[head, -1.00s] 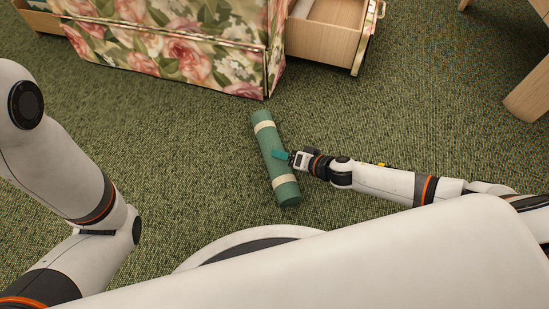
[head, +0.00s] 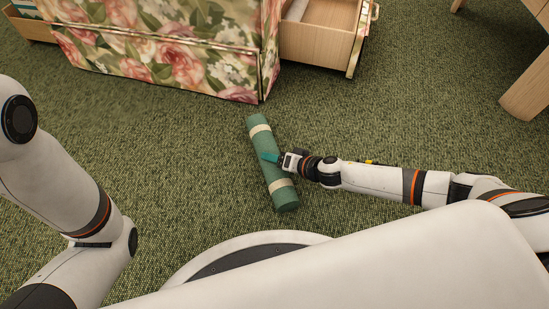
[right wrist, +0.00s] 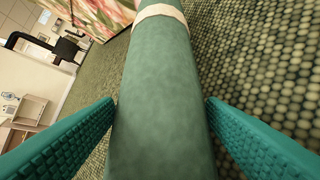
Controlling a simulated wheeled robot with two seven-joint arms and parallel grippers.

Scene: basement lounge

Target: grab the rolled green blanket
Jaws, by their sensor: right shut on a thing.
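The rolled green blanket (head: 265,157) lies in the middle of the head view, just in front of the flowered chest. It is a long roll with two cream bands. My right gripper (head: 271,157) reaches it from the right and is shut on its middle, between the bands. In the right wrist view the blanket (right wrist: 160,100) runs up between the two teal fingers (right wrist: 160,128). From the head view I cannot tell whether the roll rests on the carpet or is slightly off it. My left arm shows at the left, but its gripper is out of view.
The flowered chest (head: 165,65) stands close beyond the far end of the blanket. An open wooden drawer (head: 318,45) juts out at its right. A wooden furniture leg (head: 528,95) is at the right edge. Green carpet (head: 430,110) is clear between them.

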